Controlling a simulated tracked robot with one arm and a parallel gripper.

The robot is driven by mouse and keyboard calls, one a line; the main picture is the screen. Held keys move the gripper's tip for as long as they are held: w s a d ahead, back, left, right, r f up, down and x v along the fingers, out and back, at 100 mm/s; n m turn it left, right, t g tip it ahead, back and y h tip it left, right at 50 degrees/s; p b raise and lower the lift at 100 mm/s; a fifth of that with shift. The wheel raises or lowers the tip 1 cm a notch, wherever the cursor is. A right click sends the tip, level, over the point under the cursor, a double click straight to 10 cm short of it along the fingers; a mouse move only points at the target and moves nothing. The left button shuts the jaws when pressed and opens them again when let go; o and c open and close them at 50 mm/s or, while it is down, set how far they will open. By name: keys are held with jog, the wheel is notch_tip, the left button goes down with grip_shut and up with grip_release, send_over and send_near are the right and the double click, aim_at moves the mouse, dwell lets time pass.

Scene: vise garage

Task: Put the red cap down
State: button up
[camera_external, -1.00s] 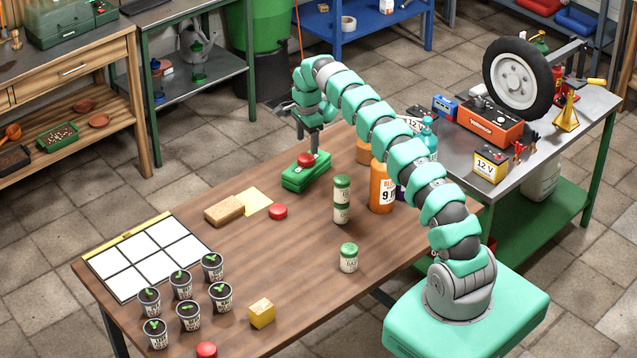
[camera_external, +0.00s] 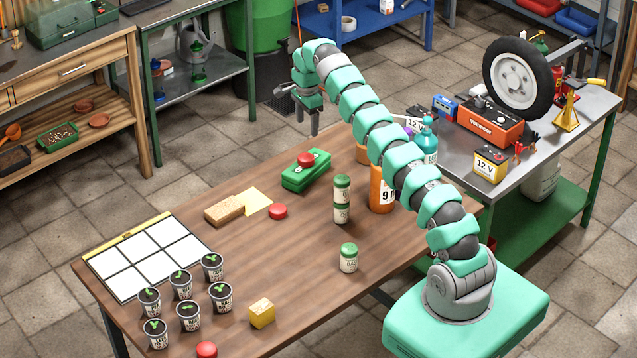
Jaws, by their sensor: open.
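A red cap (camera_external: 306,159) rests on top of the green block (camera_external: 297,178) near the far edge of the wooden table. A second red cap (camera_external: 278,211) lies on the table in front of the sponge and the yellow sheet. A third red cap (camera_external: 206,349) is at the near edge of the table. My gripper (camera_external: 306,124) is open and empty, above and apart from the cap on the green block, with its fingers pointing down.
An orange bottle (camera_external: 381,190) stands by my arm. A brown sponge (camera_external: 224,213), several potted seedlings (camera_external: 181,284), a white grid (camera_external: 131,262) and a yellow block (camera_external: 262,312) are further left. The table's middle is clear.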

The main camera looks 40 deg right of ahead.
jog(key=s+a+r+n+t, duration=0.2)
jog(key=a+r+n+t, duration=0.1)
jog(key=r, duration=0.8)
jog(key=s+a+r+n+t, duration=0.15)
jog(key=r+n, duration=0.25)
jog(key=r, duration=0.7)
jog(key=s+a+r+n+t, duration=0.2)
jog(key=a+r+n+t, duration=0.1)
jog(key=r, duration=0.8)
jog(key=s+a+r+n+t, duration=0.3)
jog(key=s+r+n+t, duration=0.1)
jog(key=s+r, duration=0.6)
jog(key=s+a+r+n+t, duration=0.4)
jog(key=s+r+n, duration=0.2)
jog(key=s+r, duration=0.5)
jog(key=shift+f+v, duration=0.2)
jog(key=shift+v, duration=0.85)
